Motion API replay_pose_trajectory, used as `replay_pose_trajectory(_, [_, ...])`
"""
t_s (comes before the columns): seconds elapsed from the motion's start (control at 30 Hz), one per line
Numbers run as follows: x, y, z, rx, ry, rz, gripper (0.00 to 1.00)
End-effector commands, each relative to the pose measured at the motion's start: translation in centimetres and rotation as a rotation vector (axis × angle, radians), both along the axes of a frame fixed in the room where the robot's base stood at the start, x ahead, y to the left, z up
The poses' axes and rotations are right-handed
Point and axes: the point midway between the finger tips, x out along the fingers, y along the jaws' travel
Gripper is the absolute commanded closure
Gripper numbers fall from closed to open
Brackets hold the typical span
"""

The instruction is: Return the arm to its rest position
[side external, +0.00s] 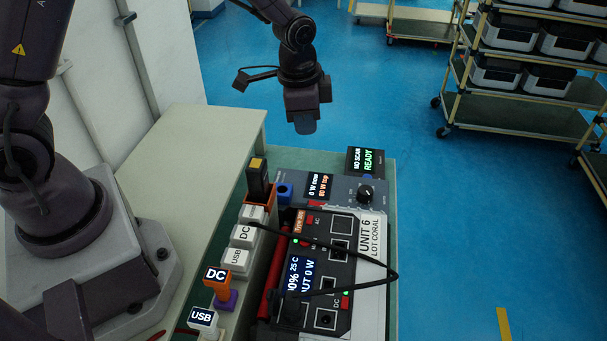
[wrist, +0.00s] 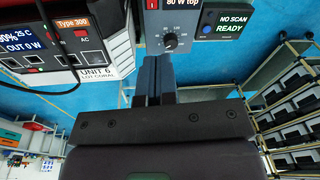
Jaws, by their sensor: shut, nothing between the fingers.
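My gripper (side external: 304,124) is shut and empty. In the side external view it hangs in the air above the far end of the bench, fingers pointing down, apart from everything. In the wrist view its fingers (wrist: 153,78) are together below the load panel's black knob (wrist: 170,41). The power unit labelled UNIT 6 (side external: 371,235) lies on the green bench top, with a black cable looped over it. Its display shows 25 C and OUT 0 W. The load panel (side external: 345,188) reads 0 W now.
A small screen reads NO SCAN READY (side external: 367,161). Left of the unit stand white DC and USB blocks (side external: 238,262), an orange DC plug (side external: 217,281) and an orange holder (side external: 259,190). Shelving carts (side external: 520,75) stand at the right. The blue floor between is clear.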

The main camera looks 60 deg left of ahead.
Motion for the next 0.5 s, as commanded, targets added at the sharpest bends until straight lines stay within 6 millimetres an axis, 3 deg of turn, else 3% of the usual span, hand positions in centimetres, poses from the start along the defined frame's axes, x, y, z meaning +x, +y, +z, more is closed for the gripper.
replay_pose_trajectory(0.03, [-0.8,0.2,2.8,-0.005,-0.036,0.04,1.0])
replay_pose_trajectory(0.2, [-4.5,0.8,9.4,-0.029,-0.116,0.171,1.0])
replay_pose_trajectory(0.4, [-10.1,1.3,15.1,-0.074,-0.214,0.325,1.0])
replay_pose_trajectory(0.5, [-13.2,1.5,16.9,-0.101,-0.259,0.399,1.0])
